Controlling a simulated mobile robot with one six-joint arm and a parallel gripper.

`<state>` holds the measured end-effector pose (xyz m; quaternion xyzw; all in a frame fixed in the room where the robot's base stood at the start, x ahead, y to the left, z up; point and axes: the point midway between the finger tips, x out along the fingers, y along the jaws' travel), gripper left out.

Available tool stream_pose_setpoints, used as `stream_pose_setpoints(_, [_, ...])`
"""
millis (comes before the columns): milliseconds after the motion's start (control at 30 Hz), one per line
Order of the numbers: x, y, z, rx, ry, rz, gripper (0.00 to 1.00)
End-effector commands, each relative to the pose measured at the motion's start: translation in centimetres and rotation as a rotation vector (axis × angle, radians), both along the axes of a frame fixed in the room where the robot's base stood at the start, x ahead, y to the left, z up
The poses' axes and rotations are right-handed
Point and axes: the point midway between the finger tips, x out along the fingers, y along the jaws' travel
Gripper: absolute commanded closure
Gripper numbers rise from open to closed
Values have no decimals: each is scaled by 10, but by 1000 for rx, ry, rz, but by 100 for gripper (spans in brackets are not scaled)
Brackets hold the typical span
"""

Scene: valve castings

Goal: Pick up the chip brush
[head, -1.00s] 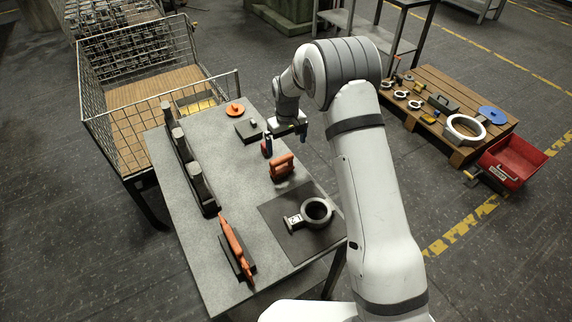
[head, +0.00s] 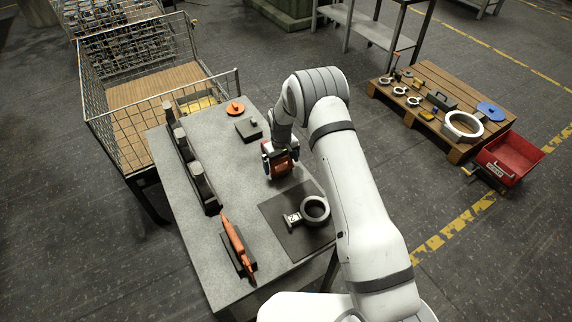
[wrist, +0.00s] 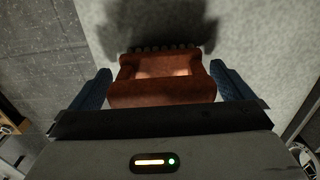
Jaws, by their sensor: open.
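The chip brush (head: 284,168) is an orange-red block with a grip opening, standing on the grey bench beyond the dark mat. In the wrist view the brush (wrist: 163,92) shows a row of dark bristle tufts along its far edge. My gripper (wrist: 161,84) is open, with one blue finger on each side of the brush. A narrow gap seems to show beside the fingers, but I cannot tell whether either touches. In the head view my gripper (head: 280,160) is down over the brush and hides part of it.
A ring-shaped casting (head: 315,209) lies on the dark mat (head: 282,222). An orange tool (head: 236,245) rests on a dark stand at the front left. A rack with grey cylinders (head: 200,182) runs along the left edge. A dark block (head: 248,129) and an orange disc (head: 235,108) lie farther back.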

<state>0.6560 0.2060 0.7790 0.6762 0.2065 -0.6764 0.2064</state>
Motion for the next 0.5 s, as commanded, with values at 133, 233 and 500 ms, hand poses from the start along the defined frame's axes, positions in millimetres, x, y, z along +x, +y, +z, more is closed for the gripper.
stream_pose_setpoints(133, [0,0,0,0,0,0,0])
stream_pose_setpoints(233, [0,0,0,0,0,1,7])
stream_pose_setpoints(500, [0,1,0,0,0,1,29])
